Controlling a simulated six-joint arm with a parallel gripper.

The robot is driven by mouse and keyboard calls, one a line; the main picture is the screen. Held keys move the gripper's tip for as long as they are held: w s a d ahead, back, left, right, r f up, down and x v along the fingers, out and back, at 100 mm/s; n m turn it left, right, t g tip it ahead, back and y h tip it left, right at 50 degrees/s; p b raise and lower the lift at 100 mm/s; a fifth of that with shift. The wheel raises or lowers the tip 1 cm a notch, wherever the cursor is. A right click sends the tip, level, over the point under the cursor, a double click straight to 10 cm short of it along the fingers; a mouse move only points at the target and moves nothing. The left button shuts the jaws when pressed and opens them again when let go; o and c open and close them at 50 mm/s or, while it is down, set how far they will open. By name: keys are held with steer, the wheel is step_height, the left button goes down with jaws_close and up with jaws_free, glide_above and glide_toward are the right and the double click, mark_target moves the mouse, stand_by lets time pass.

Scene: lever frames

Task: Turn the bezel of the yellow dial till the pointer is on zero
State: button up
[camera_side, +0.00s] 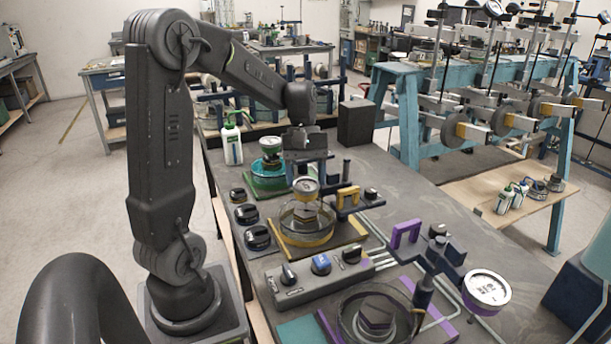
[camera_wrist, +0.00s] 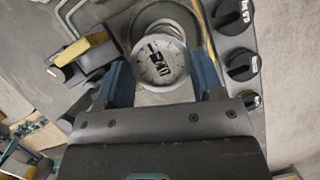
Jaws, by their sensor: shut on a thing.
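The yellow dial (camera_side: 305,188) stands above a round glass cell with a yellow base (camera_side: 319,240) in the side view. Its white face with dark markings fills the middle of the wrist view (camera_wrist: 160,60). My gripper (camera_side: 306,172) comes down over the dial from above, with its blue fingers on either side of the bezel in the wrist view (camera_wrist: 163,80). It is shut on the dial's bezel. The pointer and the zero mark are too small and blurred to read.
A yellow handle (camera_side: 348,194) stands right of the dial. Black knobs (camera_side: 257,237) line the bench's left side. A teal dial (camera_side: 270,143) stands behind, and a purple-rimmed dial (camera_side: 487,289) is at front right. A grey switch box (camera_side: 320,272) lies in front.

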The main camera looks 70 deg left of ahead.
steer(key=o, duration=0.6)
steer(key=shift+o, duration=0.2)
steer(key=v, duration=1.4)
steer(key=shift+o, duration=0.2)
steer(key=shift+s+d, duration=0.1)
